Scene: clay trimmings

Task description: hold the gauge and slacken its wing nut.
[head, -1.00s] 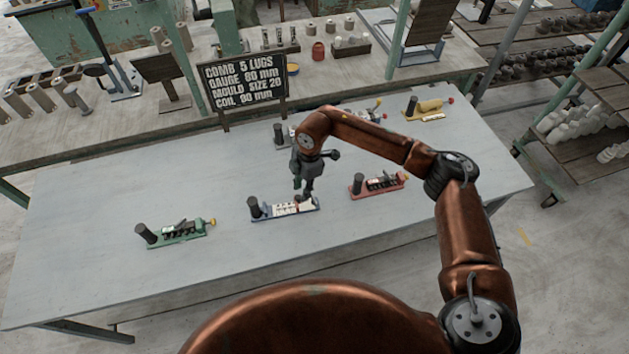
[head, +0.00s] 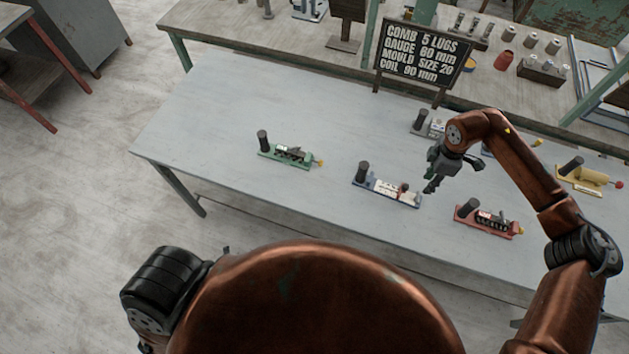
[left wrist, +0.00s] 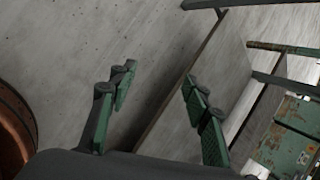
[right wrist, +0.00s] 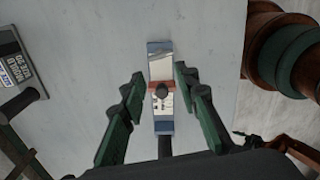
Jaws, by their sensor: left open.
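A blue gauge (head: 380,186) with a white scale face, a black upright post at its left end and a small reddish-brown slider lies on the grey table. My right gripper (head: 430,186) is just above its right end, apart from it. In the right wrist view, my right gripper (right wrist: 160,78) is open and empty, with the blue gauge (right wrist: 161,125) lengthwise between and beyond its fingers. A dark round knob (right wrist: 161,90) sits on the slider; I cannot tell its wings. My left gripper (left wrist: 158,76) is open and empty over bare floor.
A green gauge (head: 288,157) lies left, a red one (head: 490,222) right, a yellow one (head: 585,177) far right, and a grey-white one (head: 432,127) behind. A dark sign (head: 422,55) with white lettering stands at the back. The table's left part (head: 215,120) is clear.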

